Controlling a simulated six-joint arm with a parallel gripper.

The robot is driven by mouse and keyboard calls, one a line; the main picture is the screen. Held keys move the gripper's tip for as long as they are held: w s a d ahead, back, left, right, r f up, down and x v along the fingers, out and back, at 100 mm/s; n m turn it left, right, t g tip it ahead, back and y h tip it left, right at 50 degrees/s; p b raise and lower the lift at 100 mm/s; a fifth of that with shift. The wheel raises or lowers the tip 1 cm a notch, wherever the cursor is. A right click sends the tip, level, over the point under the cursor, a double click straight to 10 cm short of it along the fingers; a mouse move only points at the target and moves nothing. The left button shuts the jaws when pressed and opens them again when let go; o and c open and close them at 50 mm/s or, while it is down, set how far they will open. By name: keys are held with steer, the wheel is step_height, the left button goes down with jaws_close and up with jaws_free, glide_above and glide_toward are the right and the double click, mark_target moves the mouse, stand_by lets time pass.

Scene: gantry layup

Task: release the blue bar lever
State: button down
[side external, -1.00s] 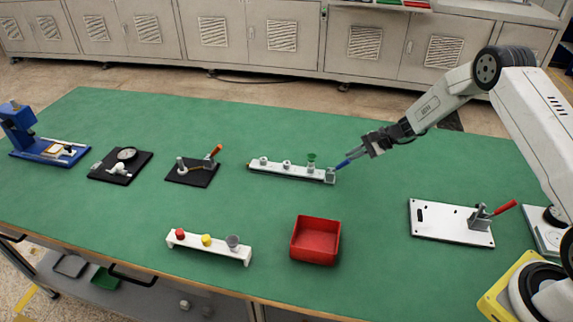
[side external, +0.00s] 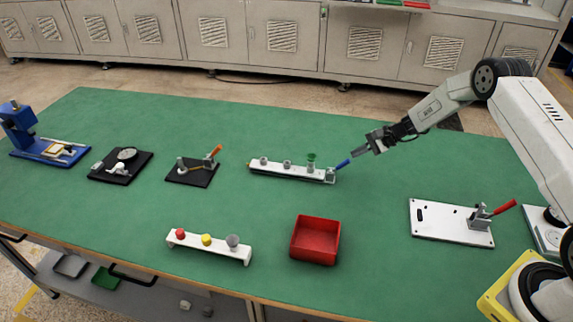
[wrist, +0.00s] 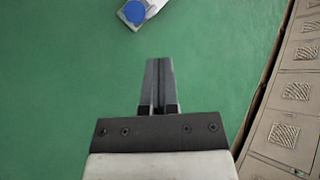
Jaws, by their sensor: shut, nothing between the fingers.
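The blue bar lever (side external: 343,164) sticks up and to the right from a small grey clamp (side external: 331,175) at the right end of a long white bar (side external: 285,170). In the wrist view the blue lever end (wrist: 135,11) shows at the top, left of the fingers. My gripper (side external: 354,153) is just right of and above the lever's tip in the side view. In the wrist view my gripper (wrist: 159,62) has its fingers together, with nothing between them and green table below. A gap separates the fingers from the lever in the wrist view.
A red bin (side external: 315,240) and a white button rail (side external: 208,245) lie nearer the front. A red-handled clamp plate (side external: 450,222) is at right. The green table around the lever is mostly clear.

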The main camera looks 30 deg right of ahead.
steer(key=shift+w+d+f, duration=0.1)
steer(key=shift+d+f, duration=0.05)
steer(key=shift+d, duration=0.3)
steer(key=v, duration=0.9)
steer(key=shift+r, duration=0.65)
steer(key=s+a+r+n+g+h, duration=0.1)
steer(key=s+a+r+n+h, duration=0.3)
steer(key=s+a+n, duration=0.3)
steer(key=s+a+r+n+g+h, duration=0.2)
steer(key=s+a+r+n+h, duration=0.2)
steer(key=s+a+n, duration=0.3)
steer(key=s+a+h, duration=0.1)
steer(key=s+a, duration=0.4)
steer(key=s, duration=0.5)
steer(key=shift+s+r+n, duration=0.2)
steer(key=shift+n, duration=0.2)
